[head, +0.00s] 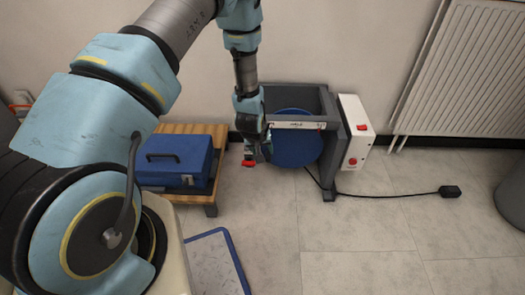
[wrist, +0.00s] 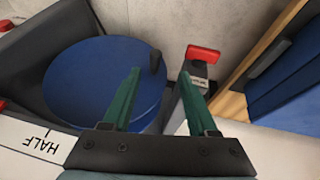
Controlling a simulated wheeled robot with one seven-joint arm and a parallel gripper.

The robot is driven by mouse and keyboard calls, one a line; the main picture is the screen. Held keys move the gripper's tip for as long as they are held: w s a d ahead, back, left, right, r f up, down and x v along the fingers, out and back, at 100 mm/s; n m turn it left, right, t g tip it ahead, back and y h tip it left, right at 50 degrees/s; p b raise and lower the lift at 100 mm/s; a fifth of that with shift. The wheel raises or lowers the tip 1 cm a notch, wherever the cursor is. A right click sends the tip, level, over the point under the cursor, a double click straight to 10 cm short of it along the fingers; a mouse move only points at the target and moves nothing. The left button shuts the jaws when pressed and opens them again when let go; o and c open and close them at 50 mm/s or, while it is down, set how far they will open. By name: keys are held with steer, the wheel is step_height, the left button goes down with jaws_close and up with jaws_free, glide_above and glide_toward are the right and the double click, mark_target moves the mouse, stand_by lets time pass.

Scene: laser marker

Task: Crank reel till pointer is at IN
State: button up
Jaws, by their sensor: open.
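The reel is a blue drum (head: 297,150) in a dark grey frame (head: 328,105). Its round blue face also fills the left of the wrist view (wrist: 95,90). A short black crank knob (wrist: 155,61) stands near the drum's rim, just beyond and between my fingertips. A white scale strip (head: 297,125) runs along the frame; the wrist view shows its word HALF (wrist: 40,143). IN and the pointer's reading cannot be made out. My gripper (head: 256,150) hangs at the frame's left side; in the wrist view its green fingers (wrist: 160,75) are apart with nothing between them.
A red handle (wrist: 203,54) on a grey post stands right of my fingers. A blue case (head: 177,160) sits on a low wooden stand at left. A white box with red buttons (head: 353,140), a cable and a radiator (head: 470,70) are at right. The floor in front is mostly clear.

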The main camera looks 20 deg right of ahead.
mark_target(268, 160)
steer(key=s+a+f+m+t+y+b, duration=0.1)
steer(key=s+a+f+m+t+b, duration=0.2)
steer(key=f+m+b, duration=0.65)
steer(key=s+a+f+m+t+y+b, duration=0.1)
steer(key=s+a+f+m+t+b, duration=0.25)
steer(key=m, duration=1.05)
steer(key=d+r+m+t+h+b, duration=0.35)
steer(key=d+m+t+h, duration=0.25)
steer(key=m, duration=0.7)
steer(key=b+x, duration=0.4)
steer(key=x, duration=0.6)
steer(key=shift+w, duration=0.2)
jaws_close()
